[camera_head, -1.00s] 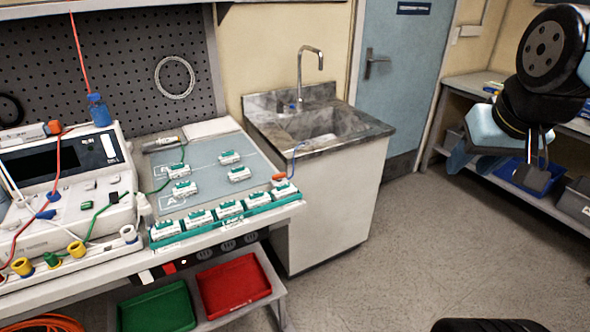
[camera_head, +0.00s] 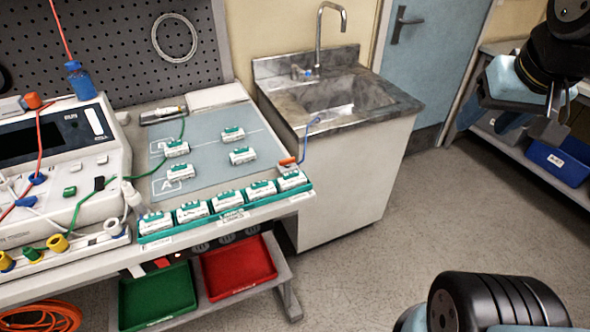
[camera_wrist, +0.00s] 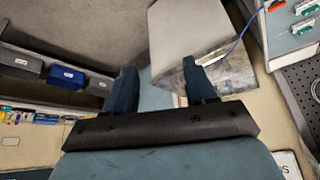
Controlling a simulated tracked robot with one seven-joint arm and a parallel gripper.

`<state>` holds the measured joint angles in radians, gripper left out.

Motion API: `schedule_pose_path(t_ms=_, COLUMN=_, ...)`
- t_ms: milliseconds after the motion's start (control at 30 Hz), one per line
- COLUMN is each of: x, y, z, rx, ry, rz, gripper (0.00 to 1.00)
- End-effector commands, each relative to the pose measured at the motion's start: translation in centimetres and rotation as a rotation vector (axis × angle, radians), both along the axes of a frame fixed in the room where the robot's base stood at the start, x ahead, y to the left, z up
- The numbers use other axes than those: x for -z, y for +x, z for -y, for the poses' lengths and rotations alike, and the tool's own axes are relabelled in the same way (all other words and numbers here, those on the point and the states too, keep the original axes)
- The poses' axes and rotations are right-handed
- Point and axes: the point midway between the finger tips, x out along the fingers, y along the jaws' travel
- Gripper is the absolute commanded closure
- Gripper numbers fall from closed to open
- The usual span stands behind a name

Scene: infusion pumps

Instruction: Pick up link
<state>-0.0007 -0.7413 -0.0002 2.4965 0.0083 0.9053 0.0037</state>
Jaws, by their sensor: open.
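Several small white-and-green blocks, which may be the links, sit in a row in a teal rack (camera_head: 226,217) along the bench's front edge. One block in the row (camera_head: 231,198) is near its middle. Several similar blocks lie on the grey-blue mat behind, one of them (camera_head: 242,155) right of centre. The label on the rack is too small to read surely. My gripper (camera_head: 508,122) is at the upper right of the head view, far from the blocks. In the wrist view its fingers (camera_wrist: 158,70) are apart with nothing between them.
A white device (camera_head: 60,170) with coloured cables stands left of the mat. A sink cabinet (camera_head: 350,180) stands between bench and gripper. Green (camera_head: 155,300) and red (camera_head: 236,272) trays sit below.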

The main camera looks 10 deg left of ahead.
Motion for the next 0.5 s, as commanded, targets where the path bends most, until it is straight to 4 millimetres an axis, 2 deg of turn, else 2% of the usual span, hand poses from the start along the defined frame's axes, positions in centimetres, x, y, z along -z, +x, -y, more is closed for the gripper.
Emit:
schedule_pose_path(t_ms=100, x=0.6, y=0.7, z=-0.6, rx=0.015, ry=0.039, rz=-0.055, gripper=0.34)
schedule_pose_path(t_ms=500, x=4.8, y=5.1, z=-5.2, rx=0.163, ry=0.302, rz=-0.431, gripper=0.34)
